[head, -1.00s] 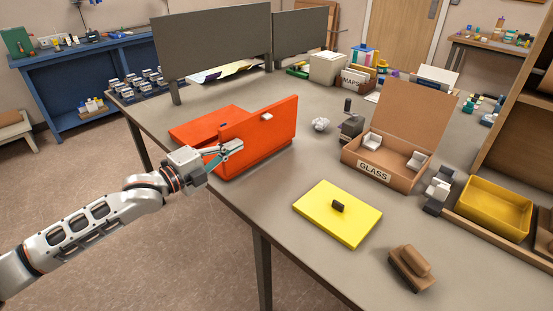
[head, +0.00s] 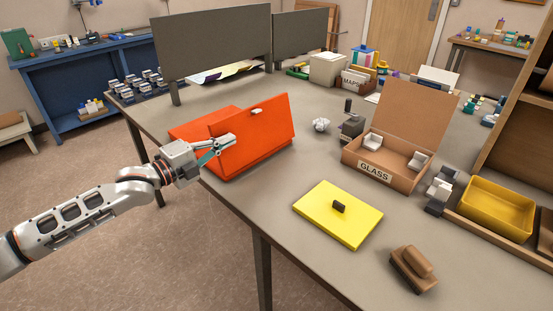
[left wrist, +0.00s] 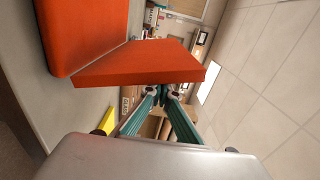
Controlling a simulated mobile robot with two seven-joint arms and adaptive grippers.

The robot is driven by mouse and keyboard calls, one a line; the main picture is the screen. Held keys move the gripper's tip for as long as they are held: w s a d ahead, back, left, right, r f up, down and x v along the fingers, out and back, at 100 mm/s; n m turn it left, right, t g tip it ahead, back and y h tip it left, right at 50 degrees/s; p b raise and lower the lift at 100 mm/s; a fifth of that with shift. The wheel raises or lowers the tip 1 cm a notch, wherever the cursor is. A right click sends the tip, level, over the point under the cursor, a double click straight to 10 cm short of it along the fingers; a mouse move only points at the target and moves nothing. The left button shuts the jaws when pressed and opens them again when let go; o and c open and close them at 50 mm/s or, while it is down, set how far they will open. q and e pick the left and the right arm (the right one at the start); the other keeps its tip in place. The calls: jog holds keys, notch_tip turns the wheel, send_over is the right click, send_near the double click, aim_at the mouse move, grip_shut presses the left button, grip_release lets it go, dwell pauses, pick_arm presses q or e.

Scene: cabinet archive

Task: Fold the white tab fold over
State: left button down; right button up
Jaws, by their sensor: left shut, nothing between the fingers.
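The orange-red folding case (head: 250,165) lies on the table's left part. The white tab does not show there. My right gripper is not in view.
A yellow board with a dark knob (head: 320,220) and a brown block (head: 412,268) lie toward the front. The open GLASS box (head: 350,165) and a yellow tray (head: 497,195) are to the right. A dark screen (head: 215,45) stands behind the case. Bare table lies in between.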

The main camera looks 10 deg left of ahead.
pick_arm(q)
jog(key=shift+w+a+f+b, duration=0.25)
jog(key=shift+w+a+b, duration=0.25)
jog(key=shift+w+a, duration=0.35)
jog(key=shift+a, duration=0.25)
jog(key=shift+w+a+f+b, duration=0.6)
jog(key=shift+a+b, duration=0.1)
jog(key=shift+a, duration=0.05)
jog(key=shift+w+a+f, duration=0.1)
jog(key=shift+w+a, duration=0.05)
jog(key=shift+a, duration=0.05)
jog(key=shift+a, duration=0.1)
